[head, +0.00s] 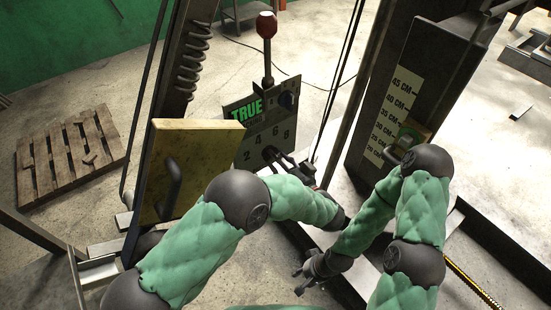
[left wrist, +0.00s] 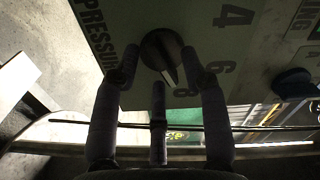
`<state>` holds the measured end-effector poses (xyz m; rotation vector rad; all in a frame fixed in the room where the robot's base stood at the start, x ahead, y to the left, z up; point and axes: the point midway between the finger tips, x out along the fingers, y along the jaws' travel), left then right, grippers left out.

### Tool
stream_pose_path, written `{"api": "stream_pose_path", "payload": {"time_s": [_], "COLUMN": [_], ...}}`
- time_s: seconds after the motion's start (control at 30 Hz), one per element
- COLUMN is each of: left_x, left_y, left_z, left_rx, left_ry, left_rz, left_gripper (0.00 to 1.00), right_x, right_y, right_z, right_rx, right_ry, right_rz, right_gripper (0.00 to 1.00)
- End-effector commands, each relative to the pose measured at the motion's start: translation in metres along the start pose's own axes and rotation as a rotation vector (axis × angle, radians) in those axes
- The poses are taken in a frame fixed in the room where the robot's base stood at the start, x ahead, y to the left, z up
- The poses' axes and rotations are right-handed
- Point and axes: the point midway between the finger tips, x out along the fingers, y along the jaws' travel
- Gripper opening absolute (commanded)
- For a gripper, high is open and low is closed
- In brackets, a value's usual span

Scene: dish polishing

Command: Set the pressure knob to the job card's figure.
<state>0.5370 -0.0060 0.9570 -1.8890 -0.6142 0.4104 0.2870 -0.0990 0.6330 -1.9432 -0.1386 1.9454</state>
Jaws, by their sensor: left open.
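The pressure knob (left wrist: 162,50) is a dark round knob on the panel beside the word PRESSURE. Its pale pointer mark is directed toward the 8. In the head view the knob (head: 270,153) is partly hidden by my left gripper (head: 281,159). In the left wrist view my left gripper (left wrist: 163,75) is open, with its fingers on both sides of the knob; contact cannot be told. The numbered panel (head: 243,143) carries 2, 4, 6 and 8. My right gripper (head: 304,276) is low, away from the panel, apparently open and empty. I cannot make out a job card.
A lever with a red knob (head: 267,25) rises above the panel. A yellow board (head: 193,165) with a handle stands left of it. A post with a centimetre scale (head: 393,115) stands at right. A pallet (head: 72,155) lies on the floor at far left.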

Motion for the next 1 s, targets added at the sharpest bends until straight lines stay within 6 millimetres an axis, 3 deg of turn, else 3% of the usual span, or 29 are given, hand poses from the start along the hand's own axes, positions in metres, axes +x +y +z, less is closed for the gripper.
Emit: {"api": "stream_pose_path", "payload": {"time_s": [0.07, 0.2, 0.23, 0.67, 1.0], "left_x": [0.000, 0.000, 0.000, 0.000, 0.000], "left_y": [0.000, 0.000, 0.000, 0.000, -0.002], "left_z": [0.000, 0.000, 0.000, 0.000, -0.001], "left_rx": [0.000, 0.000, 0.000, -0.044, -0.277], "left_ry": [0.000, 0.000, 0.000, 0.000, 0.000], "left_rz": [0.000, 0.000, 0.000, 0.001, 0.001], "left_gripper": [0.44, 0.04, 0.00, 0.00, 0.00], "right_x": [0.000, 0.000, 0.000, -0.004, -0.017], "right_y": [0.000, 0.000, 0.000, -0.001, -0.006], "right_z": [0.000, 0.000, 0.000, 0.000, 0.001], "right_rx": [0.000, 0.000, 0.000, 0.000, 0.000], "right_ry": [0.000, 0.000, 0.000, 0.000, 0.000], "right_rz": [0.000, 0.000, 0.000, 0.000, 0.000], "right_gripper": [0.40, 0.40, 0.40, 0.40, 0.40]}}
